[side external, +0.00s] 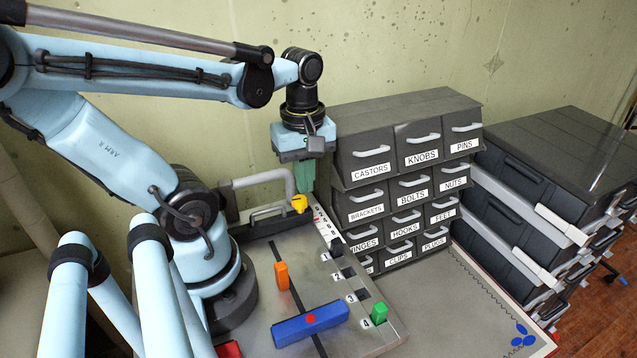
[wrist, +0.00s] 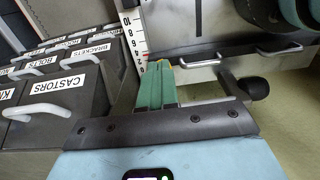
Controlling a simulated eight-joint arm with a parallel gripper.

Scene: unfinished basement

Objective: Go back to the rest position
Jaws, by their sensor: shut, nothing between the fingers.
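My gripper (side external: 304,185) points down beside the left side of the drawer cabinet, its green fingers closed together with nothing seen between them. In the wrist view the green fingers (wrist: 157,84) lie side by side. A yellow piece (side external: 299,203) shows just below and left of the fingertips; I cannot tell whether they touch it. My blue arm reaches across from the left, raised over the work board (side external: 255,300).
The labelled drawer cabinet (side external: 405,112) stands close to the gripper's right. Grey cases (side external: 570,165) are stacked further right. An orange block (side external: 282,276), a blue bar (side external: 311,325) with a red dot and a green block (side external: 379,313) are on the board.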

